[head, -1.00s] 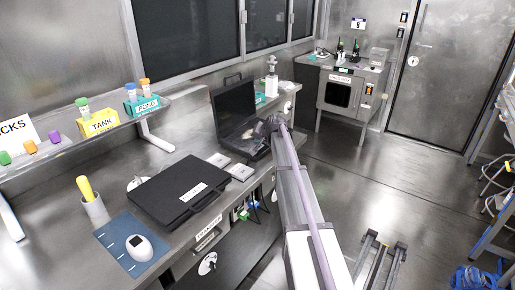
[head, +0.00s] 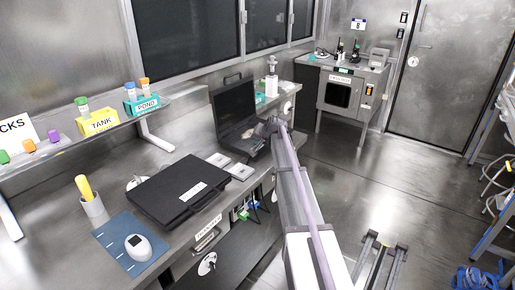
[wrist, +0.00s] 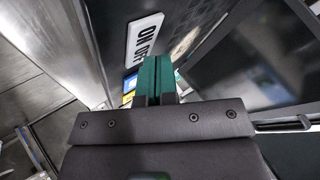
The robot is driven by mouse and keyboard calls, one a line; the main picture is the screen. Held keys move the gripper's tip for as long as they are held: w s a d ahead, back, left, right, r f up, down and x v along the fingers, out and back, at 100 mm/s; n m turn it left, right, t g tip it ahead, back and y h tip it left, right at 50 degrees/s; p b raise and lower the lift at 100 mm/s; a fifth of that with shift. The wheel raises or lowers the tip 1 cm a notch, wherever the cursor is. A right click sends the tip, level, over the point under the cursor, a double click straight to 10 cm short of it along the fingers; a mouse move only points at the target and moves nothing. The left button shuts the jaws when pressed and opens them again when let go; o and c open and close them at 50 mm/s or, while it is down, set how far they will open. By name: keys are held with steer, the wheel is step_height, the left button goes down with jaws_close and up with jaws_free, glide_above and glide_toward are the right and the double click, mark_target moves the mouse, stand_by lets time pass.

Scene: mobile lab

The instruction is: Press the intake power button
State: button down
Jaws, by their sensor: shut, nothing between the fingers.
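In the wrist view, my gripper (wrist: 158,78) is shut, its two green fingertips together and empty. A white plate lettered "ON OFF" (wrist: 143,38) sits just beyond and above the fingertips. Small blue and yellow patches (wrist: 129,90) show beside the left finger, partly hidden by it. No button can be made out clearly; my fingers may cover it. I cannot tell whether the fingertips touch anything.
A black case (head: 178,190), a blue mat (head: 115,238) and white pads (head: 238,172) lie on the bench. TANK (head: 100,122) and POND (head: 142,104) racks stand on the shelf. A metal cabinet (head: 338,92) with a switch panel stands at the back. The floor right of my arm is mostly clear.

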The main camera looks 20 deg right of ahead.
steer(key=shift+f+b, duration=0.4)
steer(key=shift+r, duration=0.1)
stand_by(0.5)
steer(key=shift+r+p, duration=0.8)
steer(key=shift+p, duration=0.05)
step_height(320, 180, up, 5)
steer(key=p, duration=0.5)
stand_by(0.3)
